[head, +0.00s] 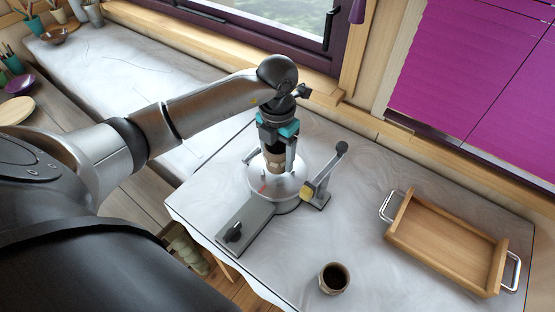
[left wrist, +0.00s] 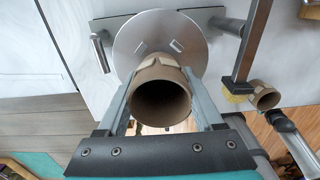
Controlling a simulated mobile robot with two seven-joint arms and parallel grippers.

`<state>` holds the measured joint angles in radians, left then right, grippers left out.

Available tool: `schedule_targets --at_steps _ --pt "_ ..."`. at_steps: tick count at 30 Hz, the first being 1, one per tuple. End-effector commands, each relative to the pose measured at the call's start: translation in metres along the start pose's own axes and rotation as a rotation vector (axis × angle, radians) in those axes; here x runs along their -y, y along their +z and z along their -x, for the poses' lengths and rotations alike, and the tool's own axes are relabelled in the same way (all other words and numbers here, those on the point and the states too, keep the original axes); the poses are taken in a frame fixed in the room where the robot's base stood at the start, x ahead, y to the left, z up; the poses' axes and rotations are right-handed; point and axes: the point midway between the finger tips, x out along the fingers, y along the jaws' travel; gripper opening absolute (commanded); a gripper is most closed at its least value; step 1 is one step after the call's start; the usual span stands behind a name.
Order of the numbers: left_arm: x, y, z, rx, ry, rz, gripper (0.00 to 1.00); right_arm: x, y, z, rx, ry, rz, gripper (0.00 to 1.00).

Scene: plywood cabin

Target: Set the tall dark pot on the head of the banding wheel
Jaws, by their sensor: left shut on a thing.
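The tall dark pot (head: 274,160) is brown with a paler band, and my left gripper (head: 277,148) is shut around its sides. It looks upright. In the left wrist view the pot (left wrist: 160,97) shows its open mouth between the two fingers. The banding wheel's round, pale metal head (head: 262,186) lies below the pot, also seen in the left wrist view (left wrist: 128,46). The pot's lower end overlaps the head toward its back part in the head view. I cannot tell whether its base touches the head. My right gripper is in neither view.
A small cup with dark contents (head: 334,278) stands at the front. A wooden tray (head: 440,235) with metal handles lies right. The table between is clear.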

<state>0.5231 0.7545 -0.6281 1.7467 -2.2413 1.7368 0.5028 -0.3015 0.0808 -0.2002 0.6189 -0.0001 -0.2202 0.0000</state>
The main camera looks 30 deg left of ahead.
Motion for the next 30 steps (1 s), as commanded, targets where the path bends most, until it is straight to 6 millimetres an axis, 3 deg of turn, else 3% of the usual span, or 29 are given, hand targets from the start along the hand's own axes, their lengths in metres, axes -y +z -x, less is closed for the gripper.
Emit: schedule_targets --at_steps 4,15,16,24,30 --pt "0.001 -0.001 -0.022 -0.002 -0.002 0.001 0.04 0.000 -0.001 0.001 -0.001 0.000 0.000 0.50" --pt "0.000 0.000 -0.027 0.000 0.000 -0.001 0.04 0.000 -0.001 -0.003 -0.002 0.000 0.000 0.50" --pt "0.000 0.000 -0.027 -0.001 0.000 -0.001 0.69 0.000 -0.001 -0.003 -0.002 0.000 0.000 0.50" --pt "0.000 0.000 -0.026 0.000 0.000 -0.001 0.98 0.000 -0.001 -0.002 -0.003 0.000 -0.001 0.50" --pt "0.000 0.000 -0.026 0.000 0.000 -0.001 0.98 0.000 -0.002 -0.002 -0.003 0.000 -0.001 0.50"
